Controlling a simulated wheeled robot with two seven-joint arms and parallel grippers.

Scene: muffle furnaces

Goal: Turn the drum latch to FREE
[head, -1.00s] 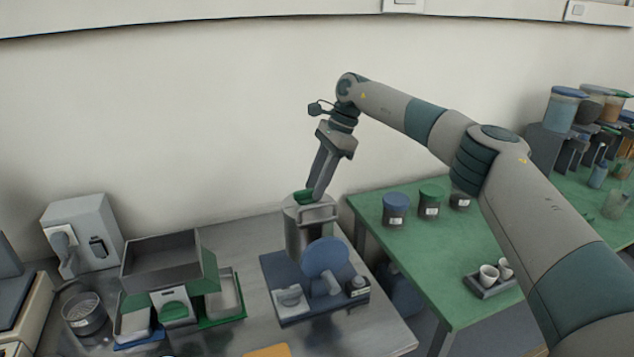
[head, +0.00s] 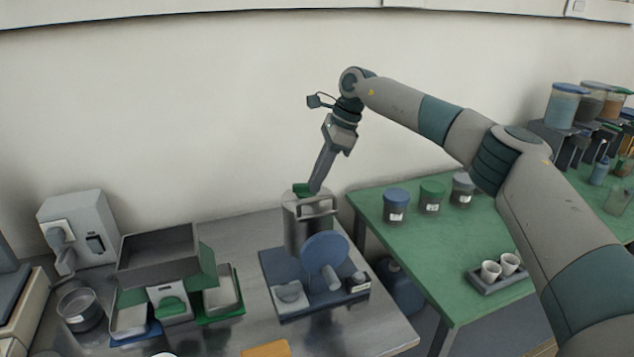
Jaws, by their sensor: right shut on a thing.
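A grey metal cylinder (head: 297,222) with a handle-like bar near its top stands at the back of a blue base (head: 325,306). A small green piece (head: 301,189) sits on top of it. My right gripper (head: 315,188) reaches down from above and is shut on the green piece; the fingers partly hide it. In front of the cylinder is a blue disc (head: 325,255) with a pale stub, a white knob-like part (head: 290,292) and a small dark part (head: 358,281). I cannot read any FREE marking. My left gripper is not in view.
On the steel bench, a grey hopper (head: 160,256) with green parts and trays stands left of the blue base. A round metal pan (head: 79,309) is farther left. The green table (head: 420,270) at right holds lidded jars and a rack with two white cups (head: 490,271).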

